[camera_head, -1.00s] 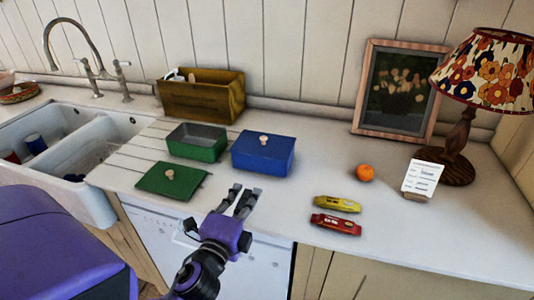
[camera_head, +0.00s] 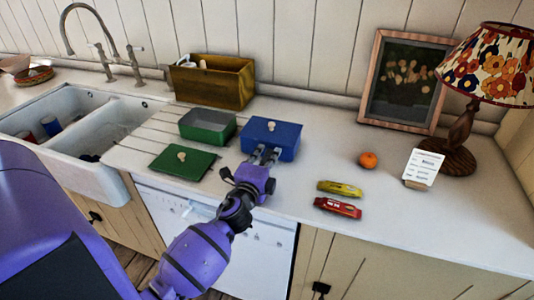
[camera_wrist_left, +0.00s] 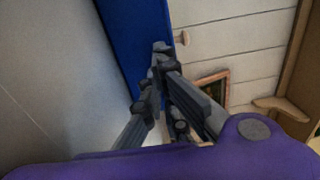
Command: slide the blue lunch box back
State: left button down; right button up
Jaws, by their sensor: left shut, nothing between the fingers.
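The blue lunch box (camera_head: 284,137), with a blue lid and a round pale knob, stands on the white counter right of the green box. My left gripper (camera_head: 266,153) is shut with nothing between its fingers. Its fingertips are at the front face of the blue box, and whether they touch it I cannot tell from the head view. In the left wrist view the fingertips (camera_wrist_left: 160,50) are close against the blue wall (camera_wrist_left: 139,45). My right gripper is not in view.
An open green box (camera_head: 207,138) and its green lid (camera_head: 182,175) are left of the blue box. A wooden crate (camera_head: 222,88) stands behind. Yellow (camera_head: 340,188) and red (camera_head: 338,208) bars, an orange (camera_head: 368,160), a card (camera_head: 423,166) and a lamp (camera_head: 463,140) are to the right. Counter behind the blue box is clear.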

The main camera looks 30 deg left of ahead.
aim_at(276, 139)
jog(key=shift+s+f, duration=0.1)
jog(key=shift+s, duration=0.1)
pick_arm(q)
jog(key=b+x, duration=0.1)
jog(key=x, duration=0.6)
jog(key=shift+w+a+f, duration=0.1)
jog(key=shift+w+f, duration=0.05)
jog(key=shift+w, duration=0.2)
jog(key=shift+w+a, duration=0.1)
jog(key=shift+w, duration=0.2)
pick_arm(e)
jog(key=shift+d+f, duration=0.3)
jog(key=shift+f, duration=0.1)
